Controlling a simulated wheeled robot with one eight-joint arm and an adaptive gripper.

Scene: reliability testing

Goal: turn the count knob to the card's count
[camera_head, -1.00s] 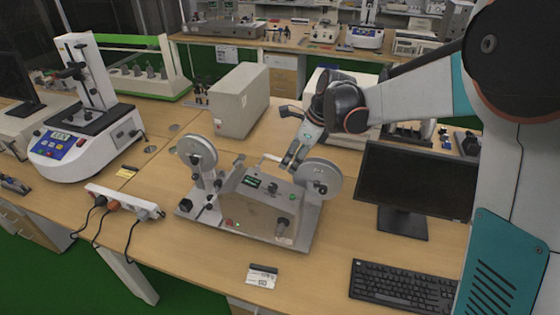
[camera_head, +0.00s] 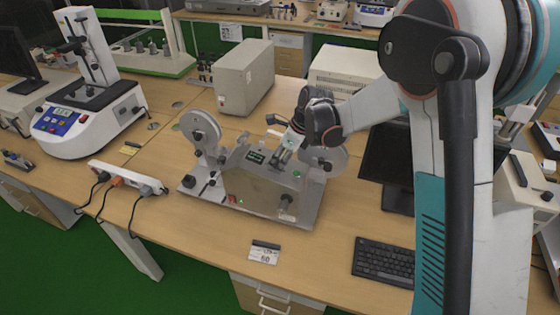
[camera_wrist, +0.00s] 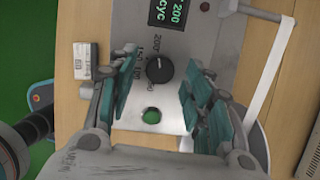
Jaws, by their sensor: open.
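The count knob (camera_wrist: 159,69) is a round black knob on the machine's grey panel, with printed numbers around it, 200 among them. The display (camera_wrist: 168,20) beside it reads 200 CYC. My gripper (camera_wrist: 160,92) is open, its teal fingers apart on either side of the knob; I cannot tell whether they touch it. In the head view, my gripper (camera_head: 281,157) is over the machine (camera_head: 258,190) and hides the knob. The white card (camera_head: 264,254) lies on the table in front; its number looks like 50 or 60. It also shows in the wrist view (camera_wrist: 85,65).
Reels (camera_head: 200,131) stand at both sides of the machine. A green button (camera_wrist: 151,116) is near the knob. A power strip (camera_head: 125,176) with cables lies left, and a keyboard (camera_head: 384,261) and monitor (camera_head: 385,165) are right. The table around the card is clear.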

